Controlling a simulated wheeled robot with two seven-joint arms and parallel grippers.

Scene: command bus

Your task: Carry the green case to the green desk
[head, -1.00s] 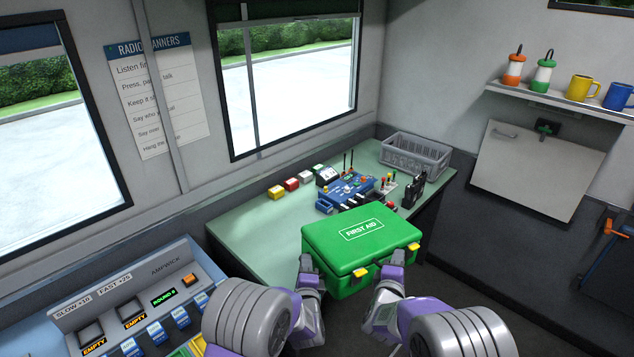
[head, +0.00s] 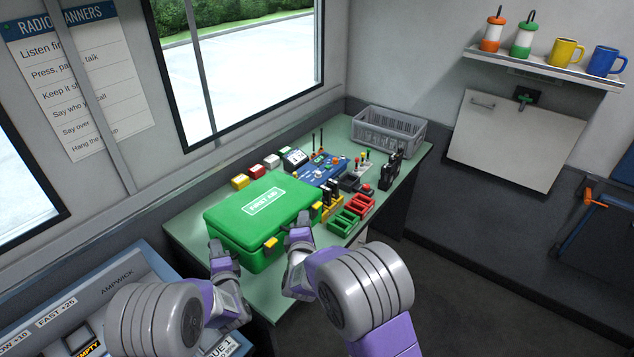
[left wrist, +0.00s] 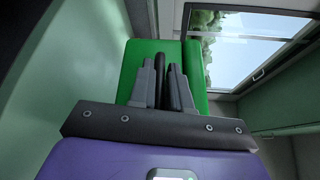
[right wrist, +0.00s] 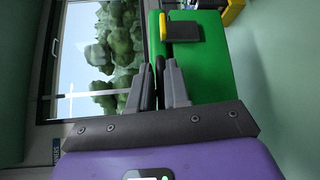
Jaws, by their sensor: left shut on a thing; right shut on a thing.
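The green case (head: 250,208), with a FIRST AID label on its lid and yellow latches, is in the middle of the head view, over the left part of the green desk (head: 187,222). I cannot tell whether it touches the desktop. My left gripper (head: 217,247) is shut on the case's near left side, and my right gripper (head: 298,226) is shut on it near the right latch. The case fills the middle of the left wrist view (left wrist: 140,68) and the right wrist view (right wrist: 208,72).
A blue radio set (head: 318,170), a red tray (head: 360,205), a green tray (head: 343,222) and a grey basket (head: 388,131) stand on the desk to the right and back. Small coloured boxes line the window side. A console (head: 110,300) is at lower left.

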